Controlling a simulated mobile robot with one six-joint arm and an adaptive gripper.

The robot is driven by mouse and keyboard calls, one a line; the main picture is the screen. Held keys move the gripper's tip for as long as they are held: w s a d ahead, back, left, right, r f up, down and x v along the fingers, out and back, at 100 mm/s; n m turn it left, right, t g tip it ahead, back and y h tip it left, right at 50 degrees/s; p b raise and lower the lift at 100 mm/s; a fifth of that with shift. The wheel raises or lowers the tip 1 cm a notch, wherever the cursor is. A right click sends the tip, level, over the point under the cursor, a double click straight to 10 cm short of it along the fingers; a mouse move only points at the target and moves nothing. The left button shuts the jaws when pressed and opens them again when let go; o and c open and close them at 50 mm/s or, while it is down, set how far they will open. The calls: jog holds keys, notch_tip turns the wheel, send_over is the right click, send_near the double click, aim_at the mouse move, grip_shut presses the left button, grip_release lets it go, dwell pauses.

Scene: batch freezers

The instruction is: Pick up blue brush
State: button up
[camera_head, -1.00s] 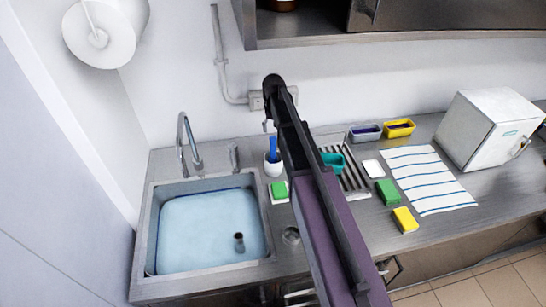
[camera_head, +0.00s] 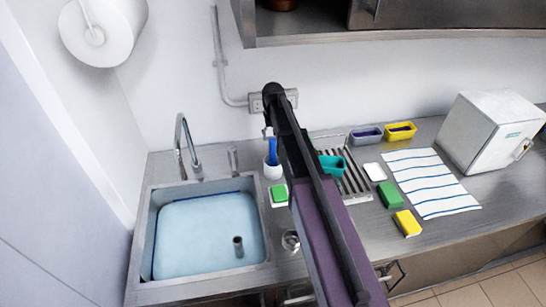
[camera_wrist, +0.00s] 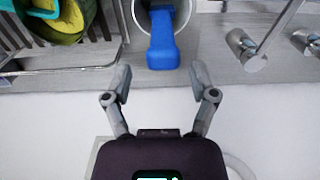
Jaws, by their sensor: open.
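The blue brush (camera_head: 272,151) stands in a white cup (camera_head: 273,171) on the counter, just right of the sink. In the wrist view the blue brush (camera_wrist: 163,45) leans out of the white cup (camera_wrist: 142,14), its handle end pointing toward my gripper. My gripper (camera_wrist: 160,80) is open and empty, its fingers spread to either side of the line of the handle. The handle end appears just ahead of the fingertips, not clearly between them. In the head view my arm hides most of the gripper, close to the cup.
A water-filled sink (camera_head: 207,235) with a faucet (camera_head: 188,145) is on the left. A green sponge (camera_head: 279,194) lies before the cup. A drying rack (camera_head: 354,184) with a teal container (camera_head: 331,166) stands right. The wall is close behind.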

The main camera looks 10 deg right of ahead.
aim_at(273, 156)
jog(key=shift+s+a+f+b, duration=0.1)
jog(key=shift+s+f+b, duration=0.1)
jog(key=shift+f+b, duration=0.5)
jog(key=shift+s+a+f+b, duration=0.15)
jog(key=shift+f+b, duration=0.35)
jog(key=shift+f, duration=0.25)
jog(key=shift+d+f+b, duration=0.1)
jog(key=shift+f+b, duration=0.8)
jog(key=shift+b, duration=0.05)
grip_shut()
